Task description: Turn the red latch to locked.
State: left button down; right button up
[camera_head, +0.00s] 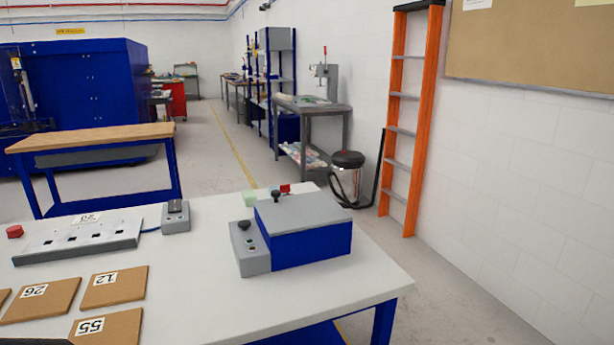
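A small red latch (285,188) shows at the far edge of a box (312,245) with blue sides and a grey lid (300,211). The box stands on the white-topped table (205,300). Only the latch's upper part shows above the lid, so I cannot tell whether it is locked. A black knob (276,195) stands near it at the lid's far side. The lid looks shut. Neither of my grippers is in view.
A grey control block (249,250) with a black knob adjoins the box's left side. A pale green block (249,198) lies behind it. A grey switch box (175,216), a slotted panel (80,238), a red button (14,231) and numbered brown tiles (114,287) lie left. The table's front right is clear.

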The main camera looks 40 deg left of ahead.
aim_at(284, 189)
jog(key=i, duration=3.8)
jog(key=u, duration=4.9)
